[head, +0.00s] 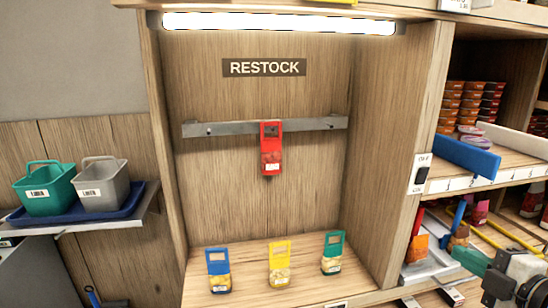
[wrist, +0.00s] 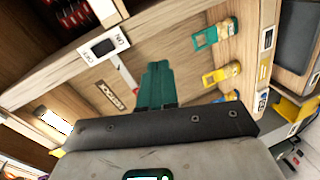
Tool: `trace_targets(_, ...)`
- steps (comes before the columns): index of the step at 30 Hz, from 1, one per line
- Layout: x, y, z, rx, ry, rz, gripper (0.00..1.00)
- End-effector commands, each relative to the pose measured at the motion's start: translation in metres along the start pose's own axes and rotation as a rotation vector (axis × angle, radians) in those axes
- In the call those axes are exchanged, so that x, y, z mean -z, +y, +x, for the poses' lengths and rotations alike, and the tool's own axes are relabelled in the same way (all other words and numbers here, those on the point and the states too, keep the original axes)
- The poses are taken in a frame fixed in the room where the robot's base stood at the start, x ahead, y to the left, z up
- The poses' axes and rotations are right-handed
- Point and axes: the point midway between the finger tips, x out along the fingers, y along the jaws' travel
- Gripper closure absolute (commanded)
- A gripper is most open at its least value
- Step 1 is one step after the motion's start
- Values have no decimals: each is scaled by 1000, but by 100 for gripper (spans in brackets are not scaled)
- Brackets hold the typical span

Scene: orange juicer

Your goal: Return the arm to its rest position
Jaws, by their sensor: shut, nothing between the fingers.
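My gripper (wrist: 158,66) shows in the wrist view as two teal fingers pressed together, with nothing between them. In the head view my gripper (head: 468,259) is at the lower right edge, in front of the right-hand shelves and apart from the restock bay. A red package (head: 271,157) hangs on the grey metal rail (head: 220,127) under the RESTOCK sign (head: 264,68). Blue (head: 219,270), yellow (head: 280,264) and green (head: 332,252) packages stand on the bay floor. The green (wrist: 206,37) and yellow (wrist: 221,73) ones also show in the wrist view.
At the left, green (head: 45,188) and grey (head: 101,184) baskets sit on a blue tray (head: 72,217). Shelves with stacked tubs (head: 452,101) and hanging tools (head: 418,247) lie at the right. A switch (head: 421,174) is on the bay's right post. The bay's middle is open.

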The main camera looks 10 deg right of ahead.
Motion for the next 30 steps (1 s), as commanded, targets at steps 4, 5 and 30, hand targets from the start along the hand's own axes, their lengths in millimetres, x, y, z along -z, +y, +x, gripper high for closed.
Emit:
trace_targets(4, 27, -100, 7, 238, -42, 331, 100)
trace_targets(5, 32, -120, 6, 288, -64, 400, 100)
trace_targets(30, 70, -401, -181, 801, -1117, 1213, 100)
